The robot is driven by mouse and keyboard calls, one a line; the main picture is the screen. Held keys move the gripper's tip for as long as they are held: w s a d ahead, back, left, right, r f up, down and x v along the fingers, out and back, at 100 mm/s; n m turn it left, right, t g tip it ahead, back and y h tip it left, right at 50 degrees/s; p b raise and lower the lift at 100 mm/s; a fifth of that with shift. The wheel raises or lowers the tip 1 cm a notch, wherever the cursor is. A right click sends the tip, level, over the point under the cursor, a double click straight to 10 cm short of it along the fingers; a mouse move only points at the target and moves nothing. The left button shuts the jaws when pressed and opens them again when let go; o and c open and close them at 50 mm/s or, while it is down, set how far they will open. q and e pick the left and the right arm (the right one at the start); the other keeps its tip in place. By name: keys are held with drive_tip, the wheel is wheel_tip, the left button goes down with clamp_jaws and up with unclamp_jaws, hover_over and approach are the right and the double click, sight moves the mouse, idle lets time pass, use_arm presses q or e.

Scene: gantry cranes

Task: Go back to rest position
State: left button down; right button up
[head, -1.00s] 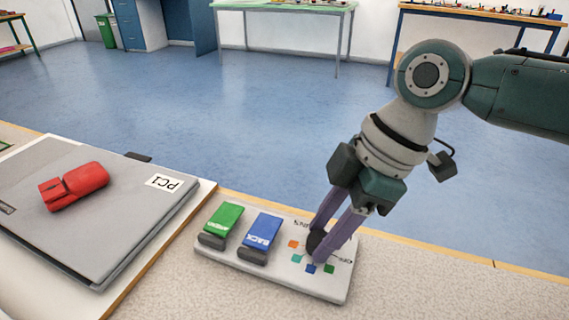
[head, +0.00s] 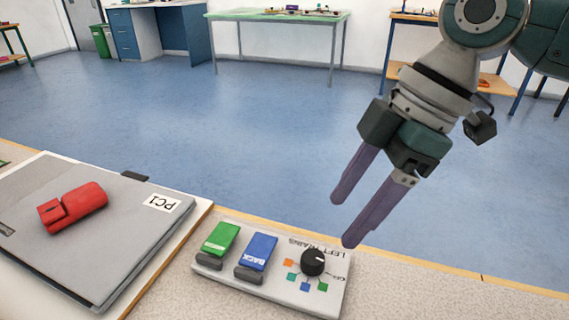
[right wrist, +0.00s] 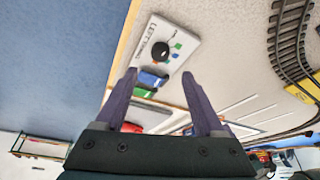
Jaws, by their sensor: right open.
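My right gripper (head: 342,222) is open and empty, with two purple fingers apart in the air above and behind the control box. The white control box (head: 318,306) lies on the table at the bottom middle of the head view. It carries a green lever (head: 221,238), a blue lever (head: 259,250) and a black knob (head: 313,262) with small coloured squares around it. The gripper does not touch the knob. In the right wrist view the fingers (right wrist: 160,96) point toward the box (right wrist: 150,35), clear of it. My left gripper is not in view.
A grey laptop-like case (head: 120,250) marked PC1 lies at the left with a red object (head: 73,208) on it. The right wrist view shows curved model track (right wrist: 285,45). Blue floor lies beyond the table edge. Benches, including a green-topped one (head: 275,15), stand far off.

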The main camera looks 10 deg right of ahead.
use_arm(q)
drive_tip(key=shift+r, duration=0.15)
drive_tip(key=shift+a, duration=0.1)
use_arm(e)
drive_tip(key=shift+s+d+r, duration=0.1)
drive_tip(key=shift+d+r, duration=0.15)
drive_tip(key=shift+r, duration=0.35)
drive_tip(key=s+a+r+m+t+p, duration=0.1)
drive_tip(key=s+a+r+m+p, duration=0.1)
drive_tip(key=s+a+r+p, duration=0.25)
drive_tip(key=s+a+r+m+p, duration=0.1)
drive_tip(key=s+a+m+p, duration=0.15)
drive_tip(key=s+p, duration=0.35)
drive_tip(key=s+d+r+m+t+h+p, duration=0.2)
drive_tip(key=s+d+r+m+h+p, duration=0.2)
drive_tip(key=s+d+r+m+p, duration=0.55)
use_arm(q)
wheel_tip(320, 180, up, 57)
drive_tip(key=p, duration=3.7)
use_arm(e)
wheel_tip(320, 180, up, 37)
drive_tip(key=w, duration=0.1)
drive_tip(key=shift+d, duration=0.15)
